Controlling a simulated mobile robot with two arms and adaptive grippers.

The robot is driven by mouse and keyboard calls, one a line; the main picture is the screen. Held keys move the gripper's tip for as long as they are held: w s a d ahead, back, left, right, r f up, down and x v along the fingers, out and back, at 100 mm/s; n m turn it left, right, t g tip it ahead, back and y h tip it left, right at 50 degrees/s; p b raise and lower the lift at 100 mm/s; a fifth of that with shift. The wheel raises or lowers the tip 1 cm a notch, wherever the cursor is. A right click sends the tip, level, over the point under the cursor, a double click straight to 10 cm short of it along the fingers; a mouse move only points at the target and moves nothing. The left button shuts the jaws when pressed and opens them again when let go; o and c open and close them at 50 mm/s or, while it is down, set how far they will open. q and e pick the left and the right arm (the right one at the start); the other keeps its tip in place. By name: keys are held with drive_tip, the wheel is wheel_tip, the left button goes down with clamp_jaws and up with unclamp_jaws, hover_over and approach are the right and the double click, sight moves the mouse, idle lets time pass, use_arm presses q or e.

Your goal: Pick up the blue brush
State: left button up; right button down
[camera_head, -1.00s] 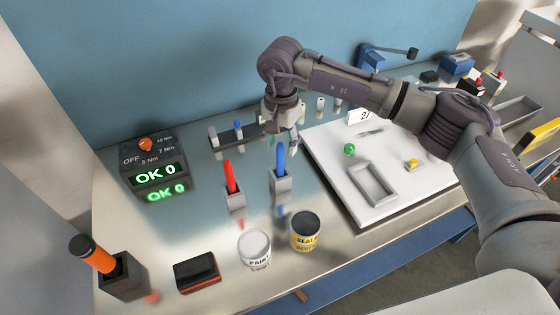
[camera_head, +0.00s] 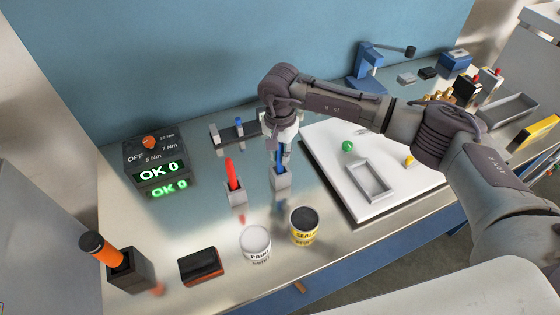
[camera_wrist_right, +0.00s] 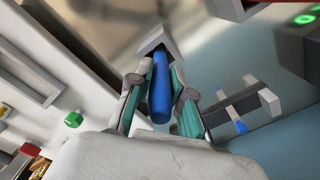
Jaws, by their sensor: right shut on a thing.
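The blue brush (camera_head: 279,160) stands upright in a small grey holder (camera_head: 281,181) on the bench. In the right wrist view the blue brush (camera_wrist_right: 160,92) lies between the two fingers, its lower end in the grey holder (camera_wrist_right: 155,40). My right gripper (camera_head: 282,154) is around the brush above the holder, shut on it. In the right wrist view my right gripper (camera_wrist_right: 160,95) has a finger on each side of the handle. My left gripper is not in view.
A red brush (camera_head: 231,173) in its own holder stands just left. A paint can (camera_head: 256,243) and a sealant can (camera_head: 303,226) stand in front. A white board (camera_head: 388,208) with a grey tray (camera_head: 370,181) lies right. A dark rack (camera_head: 232,134) stands behind.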

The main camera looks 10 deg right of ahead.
drive_tip(key=shift+r, duration=0.35)
wheel_tip(320, 180, up, 8)
drive_tip(key=b, duration=0.4)
drive_tip(key=shift+r, duration=0.7)
idle(1.3)
